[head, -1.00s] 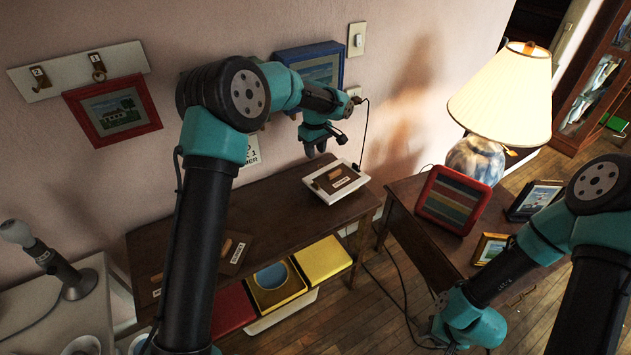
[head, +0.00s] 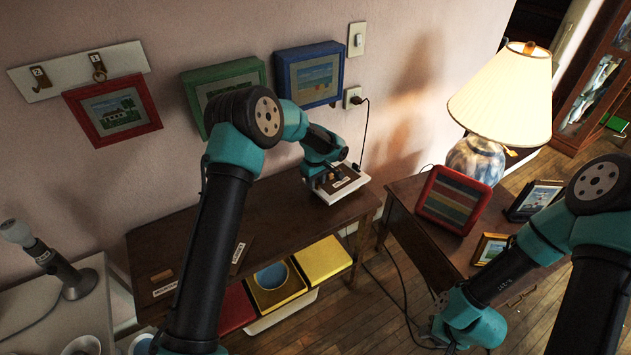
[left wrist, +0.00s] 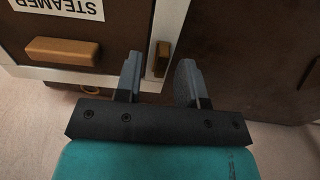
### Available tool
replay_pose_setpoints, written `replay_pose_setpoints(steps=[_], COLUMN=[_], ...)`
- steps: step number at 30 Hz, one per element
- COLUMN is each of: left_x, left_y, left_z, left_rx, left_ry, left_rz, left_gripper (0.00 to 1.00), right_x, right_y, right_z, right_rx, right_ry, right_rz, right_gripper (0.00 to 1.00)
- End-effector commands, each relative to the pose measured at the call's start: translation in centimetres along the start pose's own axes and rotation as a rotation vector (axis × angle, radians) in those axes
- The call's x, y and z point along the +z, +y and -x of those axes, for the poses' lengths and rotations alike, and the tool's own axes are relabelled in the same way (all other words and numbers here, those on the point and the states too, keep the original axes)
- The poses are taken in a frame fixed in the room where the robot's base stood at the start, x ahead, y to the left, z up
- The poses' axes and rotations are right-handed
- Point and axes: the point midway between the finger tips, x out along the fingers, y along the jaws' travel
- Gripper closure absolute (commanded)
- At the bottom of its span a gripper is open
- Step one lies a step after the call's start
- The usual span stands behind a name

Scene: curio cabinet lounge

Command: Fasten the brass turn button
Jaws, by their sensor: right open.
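The brass turn button (left wrist: 161,58) stands between the two fingers of my left gripper (left wrist: 159,82) in the left wrist view, beside the white frame. My left gripper is open around it; I cannot tell whether a finger touches it. The brown door (left wrist: 118,48) within the white frame bears a wooden handle (left wrist: 63,50) and a label reading STEAMER. In the head view, this white-edged case (head: 352,186) lies on the dark table, partly hidden by my left gripper (head: 326,178). My right gripper (head: 442,338) hangs low at the bottom right, open and far from the case.
The dark table (head: 285,205) has bare room left of the case. Red, green and blue frames hang on the wall behind. A lit lamp (head: 503,95) and a striped red frame (head: 454,200) stand on the right table. A cord hangs from the wall outlet.

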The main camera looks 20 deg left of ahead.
Motion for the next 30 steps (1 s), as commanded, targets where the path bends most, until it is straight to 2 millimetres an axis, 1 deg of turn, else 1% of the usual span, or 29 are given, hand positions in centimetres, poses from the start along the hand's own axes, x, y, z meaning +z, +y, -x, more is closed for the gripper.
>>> replay_pose_setpoints(steps=[7, 18, 30], left_x=[0.0, 0.0, 0.0], left_y=[0.0, 0.0, 0.03], left_z=[-0.03, -0.01, 0.0], left_rx=[0.0, 0.0, 0.0], left_ry=[0.0, 0.0, 0.0], left_rz=[0.0, 0.0, -0.015], left_gripper=[0.65, 1.0, 1.0], right_x=[0.0, 0.0, 0.0], right_y=[0.0, 0.0, 0.0], right_z=[0.0, 0.0, 0.0], right_rx=[0.0, 0.0, 0.0], right_ry=[0.0, 0.0, 0.0], right_rz=[0.0, 0.0, 0.0], right_gripper=[0.56, 0.56, 0.56])
